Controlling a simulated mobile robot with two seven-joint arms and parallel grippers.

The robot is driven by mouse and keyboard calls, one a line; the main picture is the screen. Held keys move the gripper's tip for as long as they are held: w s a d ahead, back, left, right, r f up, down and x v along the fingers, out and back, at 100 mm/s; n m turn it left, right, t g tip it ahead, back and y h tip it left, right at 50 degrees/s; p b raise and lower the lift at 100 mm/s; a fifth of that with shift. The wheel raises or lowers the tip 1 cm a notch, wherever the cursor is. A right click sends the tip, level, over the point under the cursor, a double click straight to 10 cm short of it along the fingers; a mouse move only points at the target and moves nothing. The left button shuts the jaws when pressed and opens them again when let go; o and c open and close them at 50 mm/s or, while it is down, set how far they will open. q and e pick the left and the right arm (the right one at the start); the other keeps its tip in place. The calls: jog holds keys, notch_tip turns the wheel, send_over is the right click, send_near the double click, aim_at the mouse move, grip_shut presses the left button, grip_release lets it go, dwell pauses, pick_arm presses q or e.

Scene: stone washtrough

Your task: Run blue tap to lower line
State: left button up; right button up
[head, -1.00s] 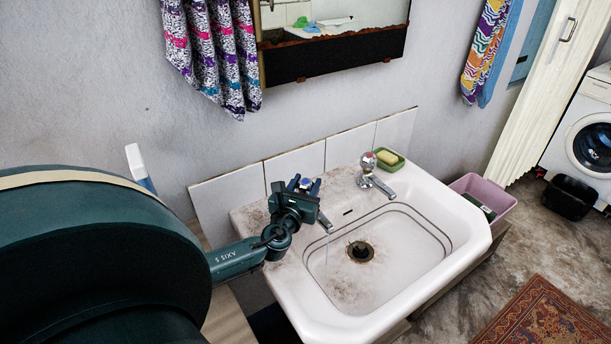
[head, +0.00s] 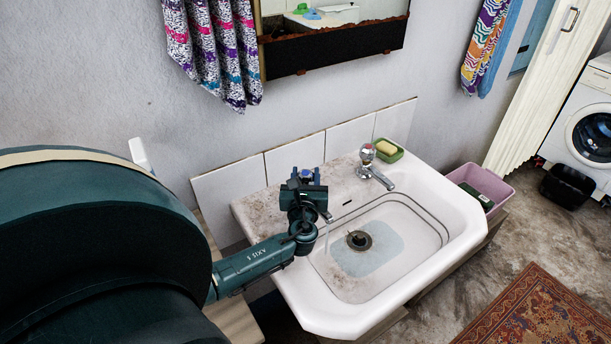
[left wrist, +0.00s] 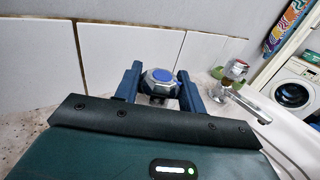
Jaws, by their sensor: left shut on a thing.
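The blue tap (head: 307,173) stands at the left back of the white washbasin (head: 310,300). My left gripper (head: 306,180) is shut on its handle; in the left wrist view the blue-capped handle (left wrist: 161,77) sits between the two fingers (left wrist: 160,90). A thin stream of water (head: 327,238) falls from its spout. A shallow pale-blue pool (head: 372,262) covers part of the basin floor around the dark drain (head: 359,240). Two dark lines (head: 412,207) run round the basin wall; the pool's edge lies below both. My right gripper is not in view.
A second tap (head: 372,168) with a red cap stands to the right, beside a green soap dish (head: 391,151). A pink tub (head: 484,182) stands right of the basin. A mirror (head: 335,45) hangs above; a rug (head: 535,315) lies on the floor.

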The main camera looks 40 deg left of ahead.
pick_arm(q)
jog(key=o, duration=1)
jog(key=shift+d, duration=0.1)
jog(key=b+v, duration=0.1)
jog(key=v, duration=1.2)
jog(key=shift+s, duration=0.1)
